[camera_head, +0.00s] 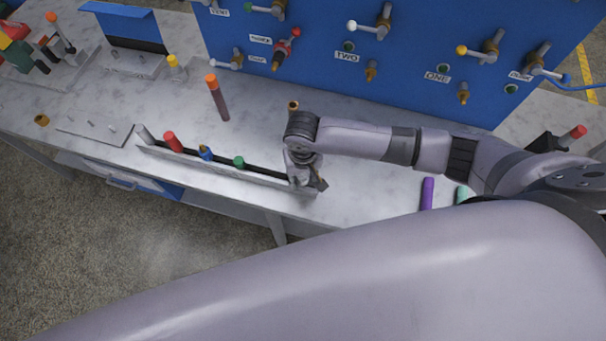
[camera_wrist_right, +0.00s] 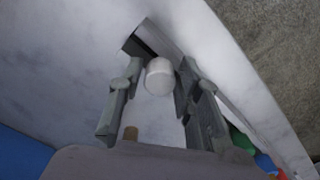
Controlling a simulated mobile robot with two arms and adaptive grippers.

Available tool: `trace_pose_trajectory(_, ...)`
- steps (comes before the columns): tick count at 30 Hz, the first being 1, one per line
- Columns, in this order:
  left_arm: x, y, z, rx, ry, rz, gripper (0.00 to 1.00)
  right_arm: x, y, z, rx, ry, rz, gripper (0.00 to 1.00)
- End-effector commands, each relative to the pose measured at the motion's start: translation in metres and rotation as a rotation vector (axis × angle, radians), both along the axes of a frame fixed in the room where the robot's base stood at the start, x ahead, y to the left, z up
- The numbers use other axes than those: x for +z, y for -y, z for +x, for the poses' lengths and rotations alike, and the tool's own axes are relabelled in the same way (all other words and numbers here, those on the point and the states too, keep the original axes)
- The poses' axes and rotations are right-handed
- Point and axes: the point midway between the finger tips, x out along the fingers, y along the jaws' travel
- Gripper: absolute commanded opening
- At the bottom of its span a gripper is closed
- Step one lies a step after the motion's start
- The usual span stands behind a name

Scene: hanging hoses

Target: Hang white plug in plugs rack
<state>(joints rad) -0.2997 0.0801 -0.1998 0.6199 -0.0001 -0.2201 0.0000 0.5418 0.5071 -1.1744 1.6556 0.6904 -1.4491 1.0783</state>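The white plug (camera_wrist_right: 159,76) shows as a pale cylinder end between the fingers of my right gripper (camera_wrist_right: 158,70) in the right wrist view. A gap shows on both sides of it, so the fingers look open around it. The plugs rack (camera_head: 265,182) is a long pale rail with a dark slot along the table's front edge. Its right end also shows in the right wrist view (camera_wrist_right: 142,44), close to the white plug. In the head view my right gripper (camera_head: 308,177) is over that end and hides the plug. My left gripper is out of view.
The rack holds red (camera_head: 172,142), blue (camera_head: 205,152) and green (camera_head: 238,162) plugs. An orange-topped rod (camera_head: 217,97) stands behind it. A purple cylinder (camera_head: 427,193) lies to the right. A blue panel (camera_head: 400,60) with valves rises at the back.

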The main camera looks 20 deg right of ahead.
Motion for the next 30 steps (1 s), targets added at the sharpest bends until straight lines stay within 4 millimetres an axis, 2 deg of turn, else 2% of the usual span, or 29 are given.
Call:
trace_pose_trajectory(5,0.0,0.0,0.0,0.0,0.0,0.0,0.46,0.0,0.0,0.0,0.0,0.0,0.0,0.46)
trace_pose_trajectory(13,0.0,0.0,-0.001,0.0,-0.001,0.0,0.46,0.0,0.0,0.0,0.0,0.0,0.0,0.46)
trace_pose_trajectory(17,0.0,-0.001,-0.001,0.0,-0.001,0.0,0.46,0.007,0.0,0.0,0.0,0.001,0.002,0.46)
trace_pose_trajectory(20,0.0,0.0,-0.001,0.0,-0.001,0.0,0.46,0.021,-0.001,0.0,0.001,0.001,0.003,0.46)
trace_pose_trajectory(30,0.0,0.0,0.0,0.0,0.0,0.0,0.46,0.092,-0.001,0.0,0.002,0.002,0.003,0.46)
